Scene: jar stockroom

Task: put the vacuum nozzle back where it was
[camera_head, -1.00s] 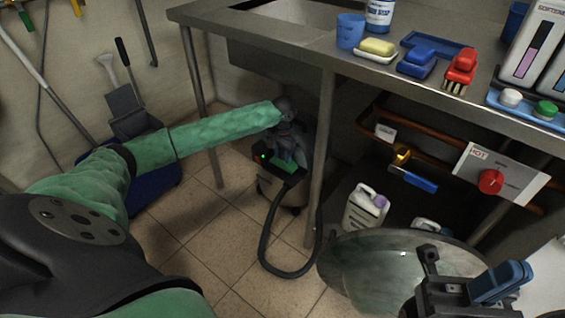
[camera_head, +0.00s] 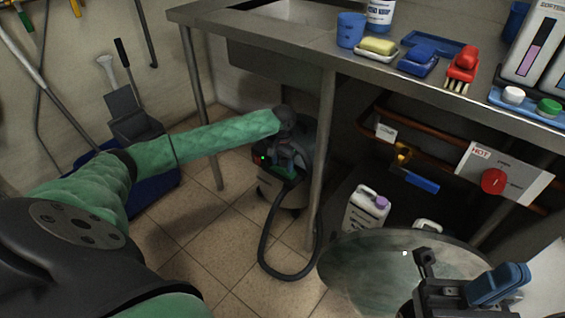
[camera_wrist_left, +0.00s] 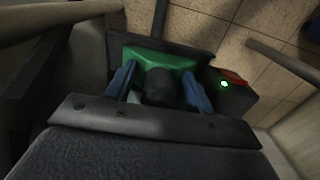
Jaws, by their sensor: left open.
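The vacuum (camera_head: 268,188) stands on the floor under the steel table, with a lit green light on its dark box (camera_wrist_left: 228,88). A green holder (camera_wrist_left: 160,57) sits on it, and the black hose (camera_head: 262,245) runs from there in a loop on the floor. A short black cylinder, apparently the nozzle (camera_wrist_left: 160,88), sits at the green holder. My left gripper (camera_head: 287,165) is at the holder; in the left wrist view its blue fingers (camera_wrist_left: 160,86) are open on either side of the nozzle. My right gripper (camera_head: 470,285) is low at the right; its finger gap is unclear.
A table leg (camera_head: 322,160) stands just right of the vacuum. A blue bucket (camera_head: 152,192) is to its left. A white jug (camera_head: 366,210) and a round pale surface (camera_head: 370,265) lie to the right. Soap and brushes stand on the table (camera_head: 290,40).

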